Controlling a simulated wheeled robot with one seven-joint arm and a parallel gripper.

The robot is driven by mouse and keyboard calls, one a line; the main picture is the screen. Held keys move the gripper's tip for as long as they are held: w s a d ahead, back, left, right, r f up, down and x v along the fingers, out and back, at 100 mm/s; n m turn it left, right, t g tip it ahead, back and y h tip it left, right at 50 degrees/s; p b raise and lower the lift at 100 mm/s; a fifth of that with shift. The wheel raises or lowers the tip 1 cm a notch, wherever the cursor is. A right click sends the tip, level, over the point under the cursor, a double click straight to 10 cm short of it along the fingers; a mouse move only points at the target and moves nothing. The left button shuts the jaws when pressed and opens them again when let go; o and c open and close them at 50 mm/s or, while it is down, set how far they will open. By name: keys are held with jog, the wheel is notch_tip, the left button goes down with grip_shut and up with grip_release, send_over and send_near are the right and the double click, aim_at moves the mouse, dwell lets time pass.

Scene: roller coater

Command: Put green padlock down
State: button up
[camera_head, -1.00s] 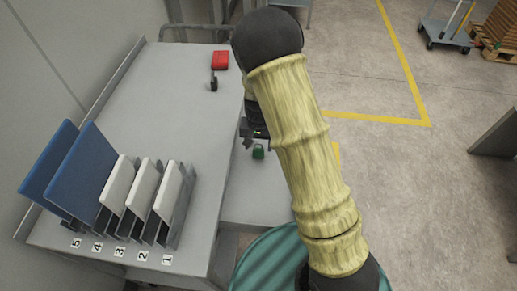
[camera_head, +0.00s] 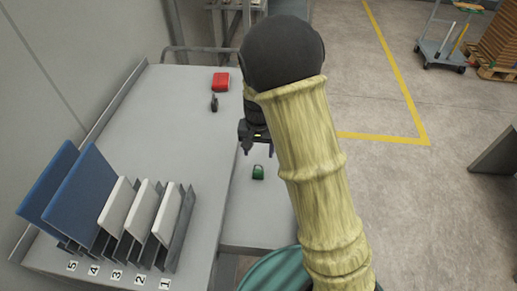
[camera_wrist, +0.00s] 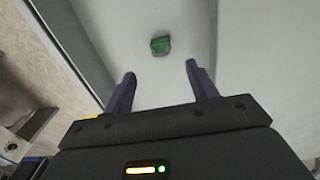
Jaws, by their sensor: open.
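The green padlock (camera_head: 258,172) rests on the lower grey shelf (camera_head: 262,215) beside the main table. My gripper (camera_head: 257,151) is above and just behind it in the head view, apart from it. In the wrist view the green padlock (camera_wrist: 161,45) lies on the pale surface beyond the two fingertips. My gripper (camera_wrist: 159,75) is open there, with nothing between its fingers. My arm hides part of the shelf's right side.
The grey table (camera_head: 160,130) holds a red box (camera_head: 221,81) and a dark padlock-like object (camera_head: 214,102) at its back. White and blue panels (camera_head: 140,205) stand in numbered slots at its front left. The table's middle is clear.

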jog(key=s+d+r+n+t, duration=0.1)
jog(key=s+d+r, duration=0.3)
jog(key=s, duration=0.3)
jog(key=s+d+r+n+t, duration=0.1)
jog(key=s+d+r, duration=0.3)
jog(key=s+d, duration=0.3)
jog(key=shift+s+t, duration=0.3)
jog(key=shift+s, duration=0.35)
jog(key=w+p+v, duration=0.1)
jog(key=p+v, duration=0.5)
jog(key=shift+w+r, duration=0.15)
jog(key=shift+r, duration=0.15)
